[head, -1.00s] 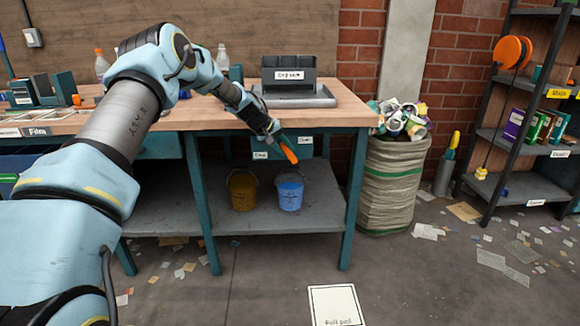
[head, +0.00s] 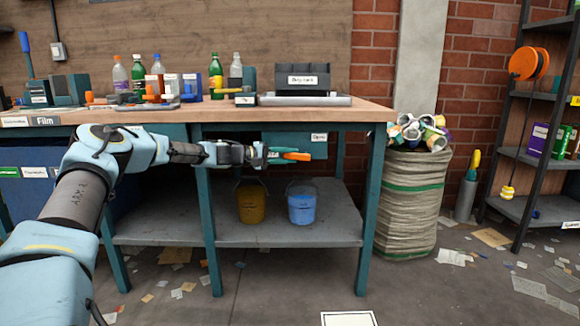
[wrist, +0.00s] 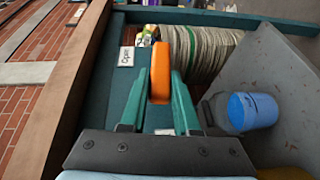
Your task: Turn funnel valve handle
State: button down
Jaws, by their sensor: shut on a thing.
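My gripper (head: 280,155) is below the bench top, level, pointing right. Its teal fingers are closed on the orange handle (head: 298,156), which sticks out to the right, nearly level. In the wrist view the handle (wrist: 160,68) stands between the two fingers (wrist: 159,95). Behind it is a teal panel (head: 300,146) with an "Open" label (head: 318,137) at upper right. A second label is mostly hidden behind the gripper. The handle's joint to the valve is hidden.
A yellow bucket (head: 251,205) and a blue bucket (head: 302,206) stand on the lower shelf below the handle. A bench leg (head: 371,205) and a full striped sack (head: 411,205) are to the right. Bottles and trays crowd the bench top (head: 340,112).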

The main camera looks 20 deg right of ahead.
jog(key=shift+f+h+b, duration=0.45)
jog(key=shift+h+b, duration=0.05)
jog(key=shift+b, duration=0.25)
jog(key=shift+d+n, duration=0.1)
jog(key=shift+n, duration=0.2)
jog(key=c, duration=0.6)
grip_release()
jog(key=shift+c, duration=0.2)
jog(key=a+p, duration=0.2)
jog(key=a, duration=0.9)
jog(key=shift+w, duration=0.2)
jog(key=shift+d, duration=0.1)
